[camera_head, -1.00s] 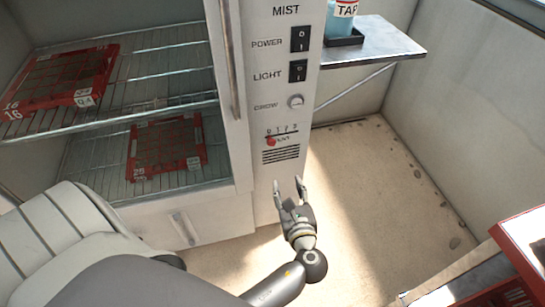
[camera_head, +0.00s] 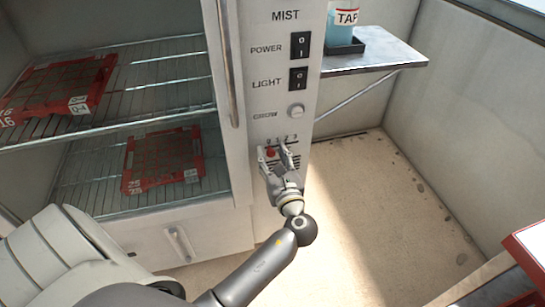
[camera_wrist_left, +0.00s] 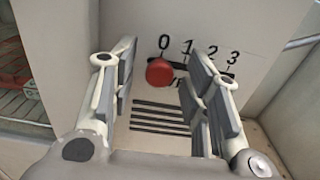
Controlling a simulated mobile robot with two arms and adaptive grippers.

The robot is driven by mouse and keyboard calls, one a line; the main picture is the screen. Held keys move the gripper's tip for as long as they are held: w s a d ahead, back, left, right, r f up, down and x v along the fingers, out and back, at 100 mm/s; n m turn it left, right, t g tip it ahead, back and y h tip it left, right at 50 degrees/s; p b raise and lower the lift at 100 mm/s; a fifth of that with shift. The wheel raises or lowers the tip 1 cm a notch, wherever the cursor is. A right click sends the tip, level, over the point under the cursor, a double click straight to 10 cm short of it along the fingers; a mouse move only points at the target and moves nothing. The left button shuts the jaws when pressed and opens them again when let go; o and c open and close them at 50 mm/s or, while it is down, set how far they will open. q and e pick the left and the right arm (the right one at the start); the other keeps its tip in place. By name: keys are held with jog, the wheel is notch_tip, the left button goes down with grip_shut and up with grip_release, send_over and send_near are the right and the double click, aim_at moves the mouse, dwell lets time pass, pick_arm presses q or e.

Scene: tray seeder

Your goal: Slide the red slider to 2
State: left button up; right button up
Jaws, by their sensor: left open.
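The red slider (camera_wrist_left: 159,71) is a round red knob on a dark slot in the cabinet's front panel. In the left wrist view it stands at the slot's left end, just under the 0 mark; the marks 1, 2 and 3 (camera_wrist_left: 211,53) run to its right. The knob also shows in the head view (camera_head: 270,153). My left gripper (camera_head: 272,148) is open in front of the panel, its fingers on either side of the knob. I cannot tell whether a finger touches it. My right gripper is not in view.
To the left are wire shelves with red trays (camera_head: 163,160). A metal shelf (camera_head: 385,58) with a bottle stands at the right.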

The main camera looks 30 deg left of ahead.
aim_at(286, 143)
pick_arm(q)
jog(key=shift+w+a, duration=0.15)
grip_shut()
dwell(0.4)
jog(key=w+d, duration=0.3)
jog(key=shift+w+d, duration=0.15)
jog(key=shift+w, duration=0.25)
grip_release()
